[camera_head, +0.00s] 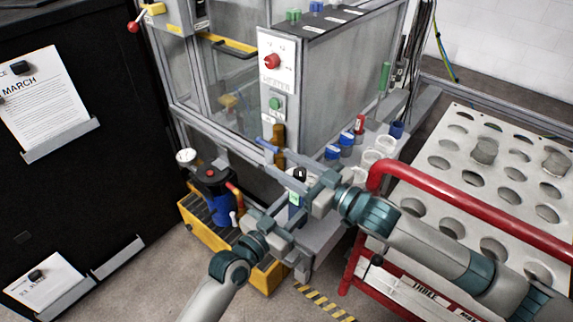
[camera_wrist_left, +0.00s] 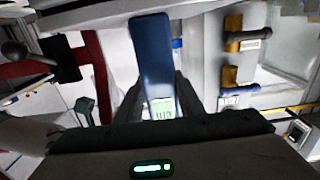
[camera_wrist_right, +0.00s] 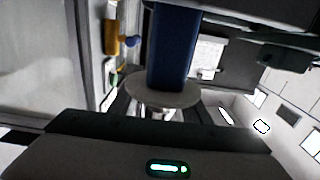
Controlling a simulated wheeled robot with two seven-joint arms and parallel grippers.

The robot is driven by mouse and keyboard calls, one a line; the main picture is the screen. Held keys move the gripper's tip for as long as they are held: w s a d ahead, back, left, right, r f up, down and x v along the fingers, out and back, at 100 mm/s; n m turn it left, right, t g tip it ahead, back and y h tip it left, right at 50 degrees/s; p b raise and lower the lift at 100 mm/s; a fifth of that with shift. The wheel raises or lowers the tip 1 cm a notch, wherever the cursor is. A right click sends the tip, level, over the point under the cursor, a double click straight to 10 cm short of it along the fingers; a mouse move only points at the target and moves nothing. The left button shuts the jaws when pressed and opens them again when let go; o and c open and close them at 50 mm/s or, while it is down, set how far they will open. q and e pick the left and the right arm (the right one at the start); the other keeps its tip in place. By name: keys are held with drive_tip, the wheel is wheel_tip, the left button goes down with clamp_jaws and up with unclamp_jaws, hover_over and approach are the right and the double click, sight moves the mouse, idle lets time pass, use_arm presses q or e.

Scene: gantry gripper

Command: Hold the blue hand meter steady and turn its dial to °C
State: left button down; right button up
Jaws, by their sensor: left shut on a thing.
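The blue hand meter (camera_head: 291,213) is upright and partly hidden between my grippers in the head view. Its lit green screen (camera_head: 294,198) faces the head camera, with a dark round dial (camera_head: 299,174) above it. My left gripper (camera_head: 290,222) is shut on the meter. In the left wrist view, the fingers sit on both sides of the blue body (camera_wrist_left: 151,50), beside the screen (camera_wrist_left: 162,108). My right gripper (camera_head: 305,184) is close to the dial end. The right wrist view shows the blue body (camera_wrist_right: 172,48) and a pale disc. Right finger spacing and dial setting are unclear.
Blue-lidded pots (camera_head: 333,152) and white cups stand to the right. A red rail (camera_head: 470,205) edges the holed rack. A blue pump (camera_head: 213,195) stands on a yellow base at left.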

sight(301, 179)
drive_tip(key=shift+m+t+h, duration=0.4)
drive_tip(key=shift+m+t, duration=0.1)
